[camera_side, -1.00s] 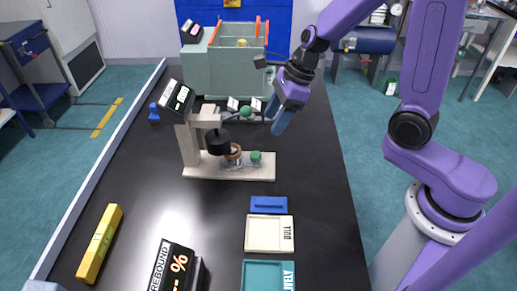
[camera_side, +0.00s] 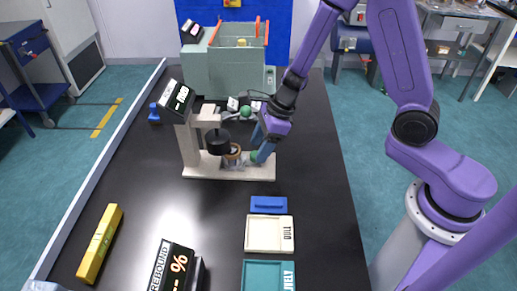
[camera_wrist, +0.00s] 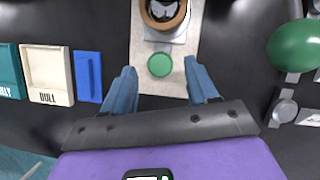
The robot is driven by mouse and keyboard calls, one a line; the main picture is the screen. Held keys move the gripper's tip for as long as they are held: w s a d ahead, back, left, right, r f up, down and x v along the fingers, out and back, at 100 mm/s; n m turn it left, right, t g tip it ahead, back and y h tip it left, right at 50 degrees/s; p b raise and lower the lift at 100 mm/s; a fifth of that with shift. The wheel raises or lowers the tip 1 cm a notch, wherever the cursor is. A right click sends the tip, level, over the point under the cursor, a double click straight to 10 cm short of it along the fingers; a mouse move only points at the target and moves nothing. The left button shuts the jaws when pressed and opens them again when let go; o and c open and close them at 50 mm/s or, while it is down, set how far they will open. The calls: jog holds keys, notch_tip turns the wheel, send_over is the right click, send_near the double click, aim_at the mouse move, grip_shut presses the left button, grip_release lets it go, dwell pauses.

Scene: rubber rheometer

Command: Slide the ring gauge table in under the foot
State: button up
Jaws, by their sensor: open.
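The ring gauge table, with a brown ring (camera_side: 233,153) on it, sits on the pale base (camera_side: 205,170) of the gauge stand (camera_side: 188,146). A black cylindrical foot (camera_side: 217,140) hangs from the stand's arm, just left of the ring and partly in front of it. A green knob (camera_wrist: 160,65) is on the ring's right side in the side view. My gripper (camera_wrist: 160,70) is open, its two blue fingers apart on either side of the knob. In the side view the gripper (camera_side: 261,155) partly hides the knob and the base's right end.
A pale tray marked DULL (camera_side: 265,233), a blue block (camera_side: 268,204) and a teal tray (camera_side: 262,276) lie in front. A larger green machine (camera_side: 235,65) stands behind. A big green knob (camera_wrist: 300,45) is right in the wrist view. The black table between is clear.

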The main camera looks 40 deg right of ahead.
jog(key=shift+x, duration=0.85)
grip_shut()
jog(key=shift+w, duration=0.1)
